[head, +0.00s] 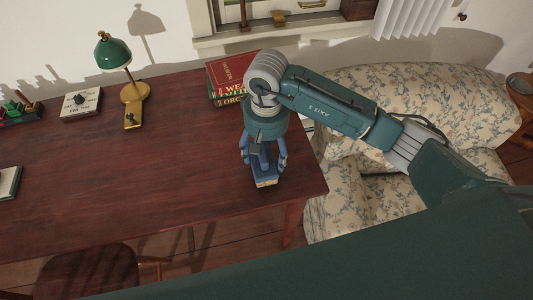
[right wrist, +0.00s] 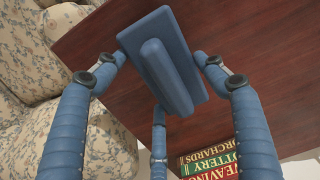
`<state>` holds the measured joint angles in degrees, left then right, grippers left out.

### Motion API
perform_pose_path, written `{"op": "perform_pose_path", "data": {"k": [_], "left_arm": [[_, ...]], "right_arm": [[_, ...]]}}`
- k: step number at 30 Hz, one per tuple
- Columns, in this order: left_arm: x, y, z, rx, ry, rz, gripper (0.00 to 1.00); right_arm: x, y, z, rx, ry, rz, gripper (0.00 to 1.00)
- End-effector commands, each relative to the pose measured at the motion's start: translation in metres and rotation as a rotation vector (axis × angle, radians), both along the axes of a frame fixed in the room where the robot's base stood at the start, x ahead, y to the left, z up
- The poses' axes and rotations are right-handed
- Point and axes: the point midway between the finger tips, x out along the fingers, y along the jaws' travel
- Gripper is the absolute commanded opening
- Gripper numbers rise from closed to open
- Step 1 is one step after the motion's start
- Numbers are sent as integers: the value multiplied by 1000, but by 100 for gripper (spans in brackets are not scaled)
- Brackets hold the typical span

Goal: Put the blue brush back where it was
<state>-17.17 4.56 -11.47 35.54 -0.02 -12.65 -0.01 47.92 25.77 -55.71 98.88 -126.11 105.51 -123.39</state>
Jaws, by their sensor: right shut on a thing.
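The blue brush (head: 265,178) has a flat blue block with a raised grip on top and a pale yellowish lower edge. In the head view it is at the right end of the dark red wooden table (head: 190,185). My right gripper (head: 263,163) is above it with its blue fingers shut on it. In the right wrist view the brush (right wrist: 165,62) lies between the fingers, over the tabletop. I cannot tell whether its underside touches the table. My left gripper is not in view.
A stack of books (head: 232,76) is at the table's back edge, behind the gripper. A flowered armchair (head: 440,100) is to the right. The table's middle is clear.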

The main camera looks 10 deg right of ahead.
Motion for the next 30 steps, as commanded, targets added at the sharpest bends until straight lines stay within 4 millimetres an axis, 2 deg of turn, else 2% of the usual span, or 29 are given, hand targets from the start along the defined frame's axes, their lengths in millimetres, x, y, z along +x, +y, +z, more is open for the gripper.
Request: {"op": "perform_pose_path", "data": {"k": [4, 17, 18, 20, 30], "left_arm": [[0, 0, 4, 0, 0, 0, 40], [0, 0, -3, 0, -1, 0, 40], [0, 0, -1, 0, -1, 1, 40], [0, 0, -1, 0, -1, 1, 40], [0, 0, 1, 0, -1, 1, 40]], "right_arm": [[0, 0, -16, 0, 1, 0, 42], [0, 0, -22, 0, -2, 0, 42], [0, 0, -21, 0, -1, 0, 76], [0, 0, -21, 0, -1, 0, 88], [0, 0, -19, 0, 0, 0, 89]]}}
